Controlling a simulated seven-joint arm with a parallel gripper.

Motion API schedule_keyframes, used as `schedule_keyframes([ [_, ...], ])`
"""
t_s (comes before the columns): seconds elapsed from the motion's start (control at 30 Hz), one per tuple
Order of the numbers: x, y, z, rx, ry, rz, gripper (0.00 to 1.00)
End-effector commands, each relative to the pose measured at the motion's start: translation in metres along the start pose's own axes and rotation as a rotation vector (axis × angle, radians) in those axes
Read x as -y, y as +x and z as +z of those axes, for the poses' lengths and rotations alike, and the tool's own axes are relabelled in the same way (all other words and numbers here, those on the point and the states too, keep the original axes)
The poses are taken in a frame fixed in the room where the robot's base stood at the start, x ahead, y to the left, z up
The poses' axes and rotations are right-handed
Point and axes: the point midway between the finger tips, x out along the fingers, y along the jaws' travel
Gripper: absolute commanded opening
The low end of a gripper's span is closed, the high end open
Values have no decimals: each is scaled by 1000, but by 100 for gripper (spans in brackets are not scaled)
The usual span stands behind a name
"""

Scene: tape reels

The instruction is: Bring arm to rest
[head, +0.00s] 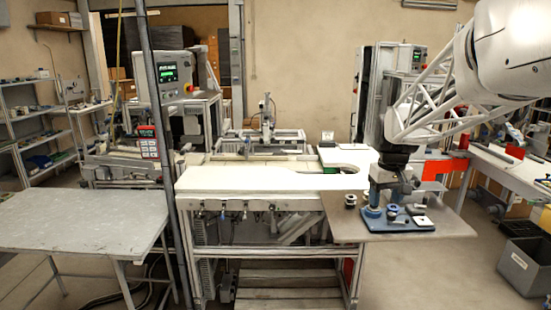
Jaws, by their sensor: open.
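My arm comes in from the upper right, and my gripper (385,193) points down over a blue base (402,226) on the brown table board (448,230). The jaws are small in this view, and I see no thing held between them. Blue round pieces (393,211) stand on the base just below the gripper, with a white square piece (422,221) to their right. A small dark reel (350,200) lies on the board to the left of the base. The gripper hides part of the base; I cannot tell whether it touches anything.
A white worktop (250,180) adjoins the board on the left. A grey table (80,222) stands at the far left, bare on top. A thin dark post (160,130) rises in front. Machines stand behind. A grey crate (526,266) is on the floor at right.

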Motion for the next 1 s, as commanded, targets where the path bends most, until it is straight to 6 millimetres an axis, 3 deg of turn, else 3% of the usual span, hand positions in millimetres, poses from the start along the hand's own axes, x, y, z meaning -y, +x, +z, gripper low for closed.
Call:
schedule_keyframes([
  [0.47, 66, -25, 111, -50, 50, 8, 59],
  [1.0, 125, -18, 240, -106, 110, 7, 59],
])
